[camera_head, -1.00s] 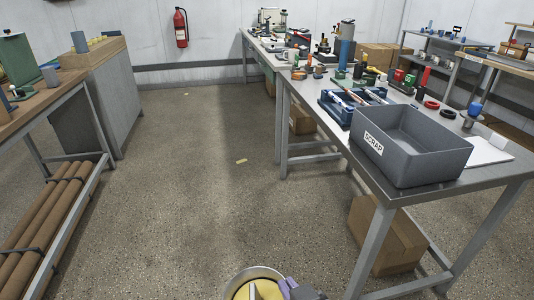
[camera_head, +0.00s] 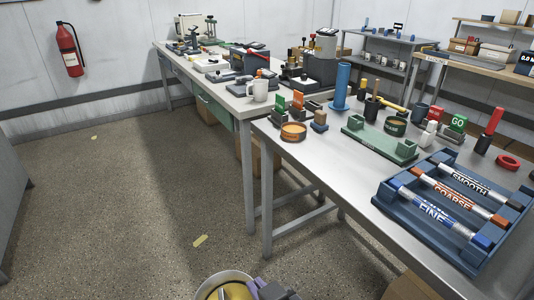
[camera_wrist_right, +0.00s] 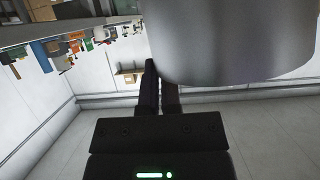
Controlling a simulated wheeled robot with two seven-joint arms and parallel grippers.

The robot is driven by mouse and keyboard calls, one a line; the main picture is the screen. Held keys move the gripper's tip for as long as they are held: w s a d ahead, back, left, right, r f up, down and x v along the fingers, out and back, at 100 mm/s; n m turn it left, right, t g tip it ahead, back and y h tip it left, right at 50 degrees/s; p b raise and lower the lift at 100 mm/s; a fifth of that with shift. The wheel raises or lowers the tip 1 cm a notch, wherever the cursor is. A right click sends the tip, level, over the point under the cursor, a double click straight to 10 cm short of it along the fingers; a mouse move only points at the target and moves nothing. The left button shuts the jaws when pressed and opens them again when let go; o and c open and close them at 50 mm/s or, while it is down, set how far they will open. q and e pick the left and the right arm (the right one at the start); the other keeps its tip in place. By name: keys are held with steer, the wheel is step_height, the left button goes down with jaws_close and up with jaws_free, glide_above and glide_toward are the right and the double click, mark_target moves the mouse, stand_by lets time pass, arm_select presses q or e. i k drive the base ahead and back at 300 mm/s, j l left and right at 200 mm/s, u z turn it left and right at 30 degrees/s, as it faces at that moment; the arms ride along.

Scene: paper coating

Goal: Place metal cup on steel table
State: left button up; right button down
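The metal cup (camera_head: 226,284) shows at the bottom edge of the head view, a wide silvery rim with yellow stuff and a pale stick inside. My right gripper (camera_head: 256,288) is at its right side. In the right wrist view the cup's smooth grey wall (camera_wrist_right: 235,40) fills the upper right, and the gripper fingers (camera_wrist_right: 161,80) are close together at its edge, shut on it. The cup is held over the floor, in front of and left of the steel table (camera_head: 325,155). My left gripper is out of view.
On the steel table stand a blue rack (camera_head: 455,215) with labelled rollers, a green base (camera_head: 380,140), an orange tin (camera_head: 293,131) and a blue cylinder (camera_head: 341,87). A white mug (camera_head: 259,90) stands on the table behind. Bare steel lies along the near left edge.

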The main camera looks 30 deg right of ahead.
mark_target(338, 159)
steer(key=i+z, duration=0.45)
steer(key=i+j+z, duration=0.4)
steer(key=i, duration=0.15)
steer(key=i+j+z, duration=0.3)
steer(key=i+z, duration=0.15)
steer(key=i, duration=0.05)
